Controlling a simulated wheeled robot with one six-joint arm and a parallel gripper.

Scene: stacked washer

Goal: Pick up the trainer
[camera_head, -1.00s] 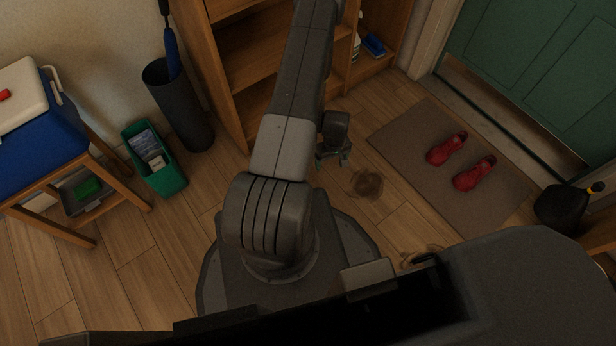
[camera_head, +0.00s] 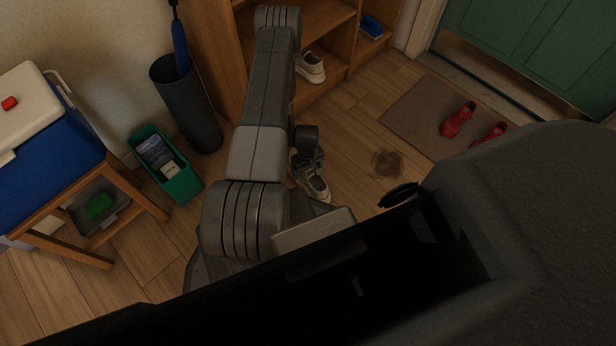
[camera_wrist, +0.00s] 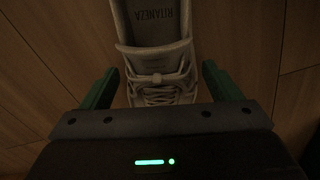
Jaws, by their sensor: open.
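A pale laced trainer (camera_wrist: 158,65) lies on the wooden floor, its open collar and insole lettering facing up in the wrist view. It also shows in the head view (camera_head: 316,187), partly covered by my gripper (camera_head: 308,160). In the wrist view my gripper (camera_wrist: 160,90) is open, with one green finger on each side of the laces and a gap to the shoe on both sides. A second pale trainer (camera_head: 311,68) sits on the bottom level of the wooden shelf, partly behind my arm.
The wooden shelf (camera_head: 330,22) stands behind my arm. A green bin (camera_head: 186,186) and a dark umbrella holder (camera_head: 190,110) are to the left. Red shoes (camera_head: 457,120) lie on a mat (camera_head: 412,108) by the green door. A brown stain (camera_head: 387,163) marks otherwise open floor.

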